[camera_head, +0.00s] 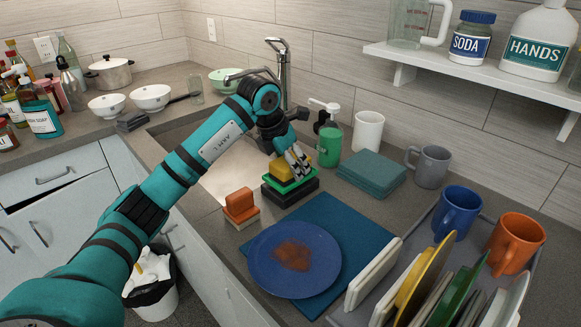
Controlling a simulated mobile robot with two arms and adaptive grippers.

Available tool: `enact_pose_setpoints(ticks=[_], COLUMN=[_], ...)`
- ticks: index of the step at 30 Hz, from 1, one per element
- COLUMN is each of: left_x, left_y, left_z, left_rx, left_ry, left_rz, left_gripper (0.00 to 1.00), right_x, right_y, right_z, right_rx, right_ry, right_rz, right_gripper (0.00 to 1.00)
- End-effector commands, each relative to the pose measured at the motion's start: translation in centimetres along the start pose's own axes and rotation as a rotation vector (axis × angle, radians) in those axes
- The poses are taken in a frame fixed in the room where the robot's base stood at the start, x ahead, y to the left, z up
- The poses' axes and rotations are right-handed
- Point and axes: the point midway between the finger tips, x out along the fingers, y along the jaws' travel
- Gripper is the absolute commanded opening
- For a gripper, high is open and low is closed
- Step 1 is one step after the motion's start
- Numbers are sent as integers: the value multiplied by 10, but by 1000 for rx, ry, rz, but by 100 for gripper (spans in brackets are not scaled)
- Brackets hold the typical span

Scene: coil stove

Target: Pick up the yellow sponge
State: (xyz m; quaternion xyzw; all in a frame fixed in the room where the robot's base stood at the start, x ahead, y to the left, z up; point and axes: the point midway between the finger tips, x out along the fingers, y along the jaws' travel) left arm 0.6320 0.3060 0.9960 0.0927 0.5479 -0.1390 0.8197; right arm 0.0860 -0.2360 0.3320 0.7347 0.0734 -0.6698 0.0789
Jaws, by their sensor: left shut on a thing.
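The yellow sponge (281,170) is small and sits at the green-topped black holder by the sink's right edge. My left gripper (289,162) reaches down over it from the upper left, with its fingers shut on the sponge. The fingers cover part of the sponge. The sponge looks at or just above the green layer (293,185); I cannot tell whether they touch. My right gripper is not in view.
An orange sponge or brush (240,204) stands just left of the holder. A blue plate (300,278) with a brown stain lies on a blue mat (345,225). A green soap bottle (329,145), folded cloths (371,172) and a dish rack (466,225) stand to the right.

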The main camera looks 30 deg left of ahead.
Motion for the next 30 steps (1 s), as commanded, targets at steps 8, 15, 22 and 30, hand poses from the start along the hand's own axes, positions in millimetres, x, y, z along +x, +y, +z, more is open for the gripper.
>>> enact_pose_setpoints(ticks=[8,15,22,30], left_x=[-1,-14,-37,-58], left_y=[0,1,-13,-62], left_z=[0,6,2,-35], left_rx=[0,-1,5,6], left_ry=[-1,-3,-1,-3], left_rz=[0,2,2,3], left_gripper=[32,32,32,32], right_x=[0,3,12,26], right_y=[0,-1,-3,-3], right_z=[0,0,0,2], right_rx=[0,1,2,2], right_ry=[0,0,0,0], right_rz=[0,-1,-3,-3], right_gripper=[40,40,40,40])
